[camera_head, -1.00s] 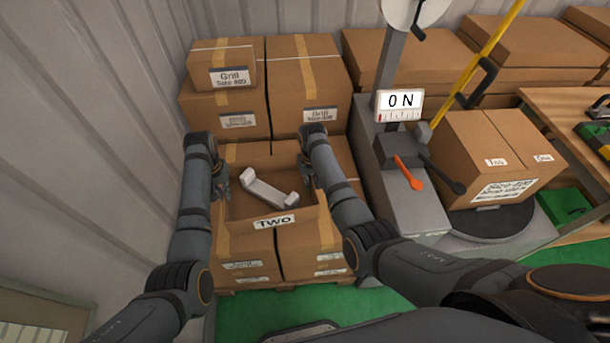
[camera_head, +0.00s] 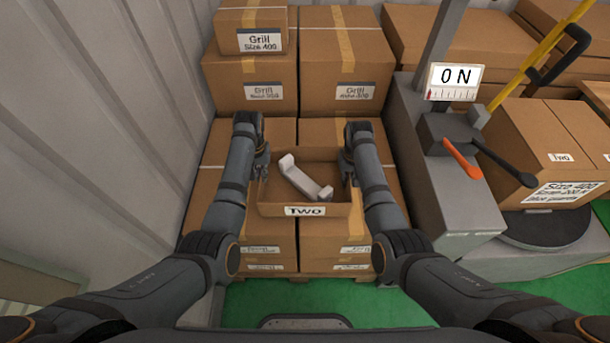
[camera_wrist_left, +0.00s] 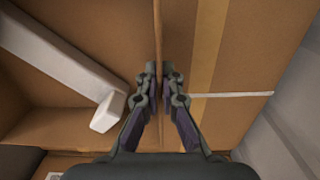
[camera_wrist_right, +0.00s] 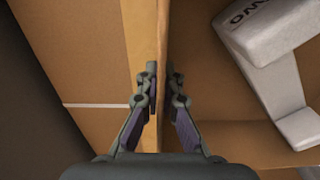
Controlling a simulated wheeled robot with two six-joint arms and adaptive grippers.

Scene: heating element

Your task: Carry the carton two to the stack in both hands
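Carton two (camera_head: 268,209) is a small open brown box with a "TWO" label on its front. A white bracket-like part (camera_head: 305,183) lies inside it. The carton is over the front cartons of the stack (camera_head: 335,235); I cannot tell whether it touches them. My left gripper (camera_head: 262,168) is at its left wall, and my right gripper (camera_head: 347,170) at its right wall. In the left wrist view the fingers (camera_wrist_left: 160,78) close on either side of the wall's edge. The right wrist view shows the same with the right fingers (camera_wrist_right: 161,78).
Taller "Grill" cartons (camera_head: 345,75) stand behind. A corrugated wall (camera_head: 100,130) runs close on the left. A grey scale reading "0 N" (camera_head: 452,80) and a carton on a round turntable (camera_head: 545,228) stand at the right. Green floor (camera_head: 290,300) is clear in front.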

